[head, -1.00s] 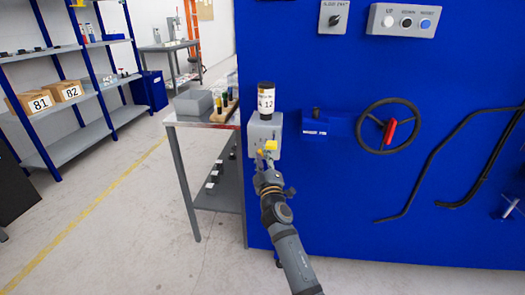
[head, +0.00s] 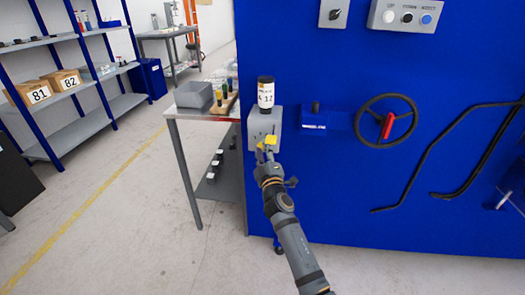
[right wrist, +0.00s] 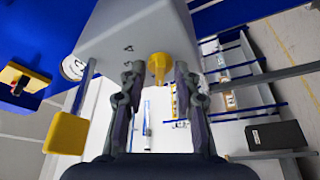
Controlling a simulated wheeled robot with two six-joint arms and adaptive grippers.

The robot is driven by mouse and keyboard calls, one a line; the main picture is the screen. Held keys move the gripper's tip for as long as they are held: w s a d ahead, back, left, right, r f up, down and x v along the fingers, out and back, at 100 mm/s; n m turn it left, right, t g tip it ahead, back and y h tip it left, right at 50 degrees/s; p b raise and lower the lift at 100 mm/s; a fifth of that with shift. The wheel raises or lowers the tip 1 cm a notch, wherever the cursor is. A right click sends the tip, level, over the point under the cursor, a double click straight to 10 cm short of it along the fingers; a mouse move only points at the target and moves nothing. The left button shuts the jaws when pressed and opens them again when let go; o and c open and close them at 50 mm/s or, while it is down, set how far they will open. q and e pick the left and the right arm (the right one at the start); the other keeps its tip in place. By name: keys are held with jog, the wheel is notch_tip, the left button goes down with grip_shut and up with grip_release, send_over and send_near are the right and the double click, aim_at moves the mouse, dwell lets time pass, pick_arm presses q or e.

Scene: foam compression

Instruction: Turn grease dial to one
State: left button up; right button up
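The grey grease box (head: 263,122) is mounted on the blue machine, with a black-capped bottle (head: 266,92) labelled 12 standing on it. In the right wrist view, the yellow dial (right wrist: 158,66) sits on the underside of the grey box as pictured, with small dark numbers beside it. My right gripper (head: 264,152) is at the box; in the right wrist view its two fingers (right wrist: 158,80) are apart, one on each side of the dial. I cannot tell whether they touch it. The dial's pointing direction is unclear. My left gripper is not in view.
A yellow block on a rod (right wrist: 67,132) hangs left of the fingers in the right wrist view. A handwheel (head: 387,121) with a red handle is on the blue panel at right. A grey table (head: 175,112) with a bin stands left of the box.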

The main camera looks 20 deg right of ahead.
jog(key=v, duration=1.2)
